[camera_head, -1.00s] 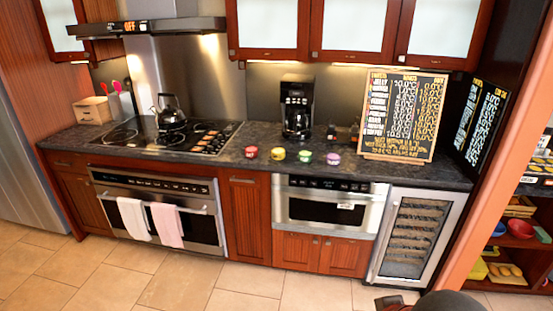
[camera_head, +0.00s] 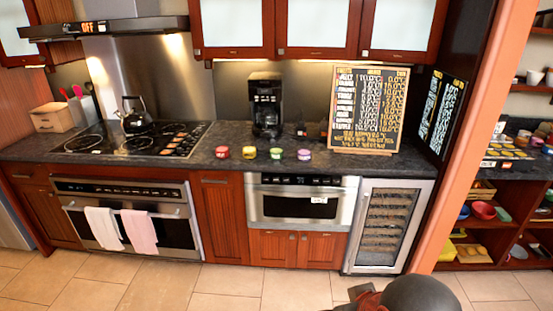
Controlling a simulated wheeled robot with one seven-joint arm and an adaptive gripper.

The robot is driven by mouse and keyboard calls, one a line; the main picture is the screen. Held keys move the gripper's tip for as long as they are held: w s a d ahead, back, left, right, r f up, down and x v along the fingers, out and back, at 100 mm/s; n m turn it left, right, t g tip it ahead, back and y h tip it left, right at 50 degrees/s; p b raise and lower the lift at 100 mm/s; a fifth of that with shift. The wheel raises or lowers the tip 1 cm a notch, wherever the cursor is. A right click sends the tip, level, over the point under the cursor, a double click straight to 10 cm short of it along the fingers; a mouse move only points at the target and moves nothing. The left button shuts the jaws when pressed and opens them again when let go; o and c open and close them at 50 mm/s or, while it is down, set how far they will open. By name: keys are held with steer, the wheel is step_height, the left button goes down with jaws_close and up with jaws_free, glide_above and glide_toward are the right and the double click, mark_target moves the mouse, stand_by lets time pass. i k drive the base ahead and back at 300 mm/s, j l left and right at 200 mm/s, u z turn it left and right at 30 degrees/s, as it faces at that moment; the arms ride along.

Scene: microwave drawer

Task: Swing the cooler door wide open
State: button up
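The cooler (camera_head: 347,235) stands under the right end of the counter, with a silver frame and a glass door (camera_head: 388,228). Racks show dimly through the glass. The door looks shut, flush with the cabinet fronts. Part of my own arm, dark and rounded with a red piece, shows at the bottom edge, in front of the cooler and overlapping the floor in the picture. My gripper's fingers are not in view.
A built-in microwave drawer (camera_head: 300,206) is left of the cooler, above wooden cabinet doors (camera_head: 298,247). An oven (camera_head: 170,240) with two towels is further left. An orange post (camera_head: 460,130) and open shelves (camera_head: 480,228) stand to the right. The tiled floor (camera_head: 230,285) in front is clear.

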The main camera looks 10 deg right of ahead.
mark_target(424, 185)
steer(key=z, duration=1.3)
steer(key=i+j+z, duration=0.1)
steer(key=j, duration=0.25)
steer(key=i+j+z, duration=0.1)
steer(key=j, duration=0.25)
steer(key=i, duration=0.1)
